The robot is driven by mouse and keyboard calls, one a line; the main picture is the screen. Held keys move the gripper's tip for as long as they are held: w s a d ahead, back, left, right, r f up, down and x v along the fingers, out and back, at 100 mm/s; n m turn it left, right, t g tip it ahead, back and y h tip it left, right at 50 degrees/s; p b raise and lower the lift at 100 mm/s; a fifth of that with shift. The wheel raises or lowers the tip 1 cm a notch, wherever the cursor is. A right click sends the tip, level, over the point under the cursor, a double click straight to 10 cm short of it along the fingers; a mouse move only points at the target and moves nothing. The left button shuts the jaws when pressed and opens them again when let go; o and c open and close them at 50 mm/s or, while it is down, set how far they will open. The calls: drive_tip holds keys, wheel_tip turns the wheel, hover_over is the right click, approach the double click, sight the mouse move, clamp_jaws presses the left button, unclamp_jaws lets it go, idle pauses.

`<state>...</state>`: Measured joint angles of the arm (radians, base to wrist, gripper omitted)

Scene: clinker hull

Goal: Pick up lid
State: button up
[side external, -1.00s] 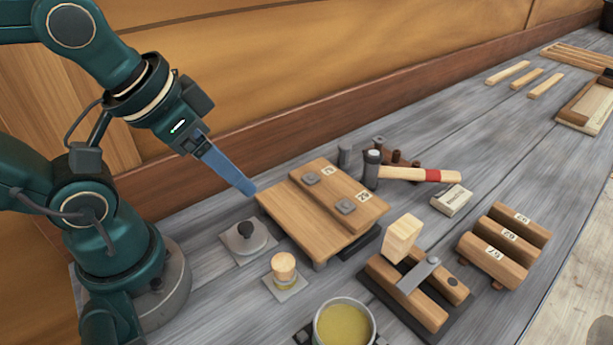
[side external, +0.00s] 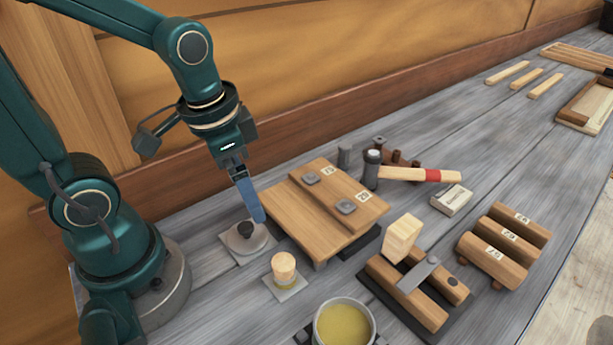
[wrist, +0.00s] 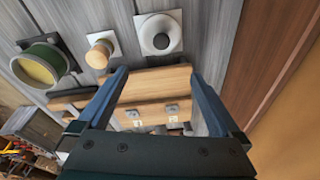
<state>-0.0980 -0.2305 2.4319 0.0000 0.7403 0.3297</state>
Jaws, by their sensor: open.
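The lid (side external: 262,241) is a grey disc with a dark round knob (side external: 246,229), lying on a light square plate on the bench. In the wrist view the lid (wrist: 148,37) shows at the top, beyond my fingertips. My gripper (side external: 260,220) points down with its blue fingers beside the lid's knob, on the side toward the wooden boards. From the side, one finger overlaps the other, and whether they touch the lid cannot be told.
Wooden boards with number tags (side external: 318,217) lie right of the lid. A wooden-topped stopper (side external: 284,267) stands in front of it, and a pot of yellowish stuff (side external: 343,325) stands nearer the camera. A hammer (side external: 415,174) lies behind the boards. Bare bench shows left of the stopper.

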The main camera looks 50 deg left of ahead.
sight(243, 226)
drive_tip(key=f, duration=0.1)
drive_tip(key=f+g, duration=0.1)
drive_tip(key=shift+s+a+f+g, duration=0.3)
drive_tip(key=shift+f, duration=0.1)
drive_tip(key=shift+s+a+f+g, duration=0.1)
drive_tip(key=shift+s+f+g, duration=0.2)
drive_tip(key=shift+f, duration=2.75)
drive_tip(key=c, duration=1)
drive_tip(key=shift+r, duration=0.1)
